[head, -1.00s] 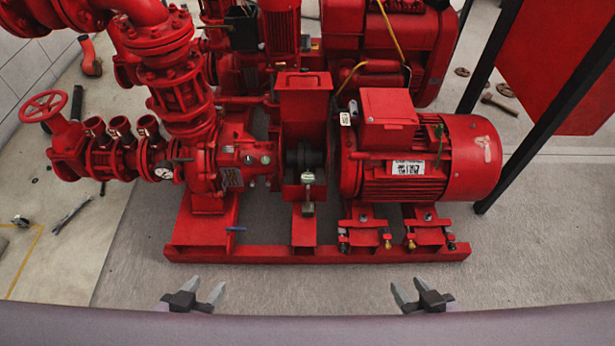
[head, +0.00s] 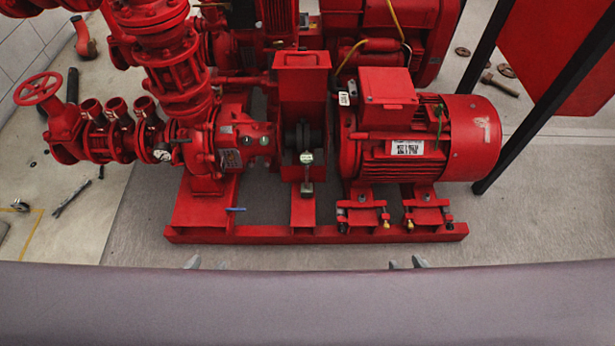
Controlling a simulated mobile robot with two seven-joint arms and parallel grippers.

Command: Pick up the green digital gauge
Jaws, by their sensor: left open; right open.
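A small gauge with a pale greenish face (head: 306,158) stands on a short stem in front of the coupling, between the red pump and the red motor. It is small in view, so its display cannot be read. My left gripper (head: 207,262) and my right gripper (head: 407,263) show only their grey fingertips above my purple-grey front edge. Both are open and empty, well in front of the red base frame and apart from the gauge. The rest of both grippers is hidden.
The red pump (head: 215,145) and red motor (head: 470,140) stand on a red base frame (head: 270,235). The coupling guard (head: 302,85) rises behind the gauge. A valve handwheel (head: 38,88) is at left. Black posts (head: 540,110) stand at right. The floor before the frame is clear.

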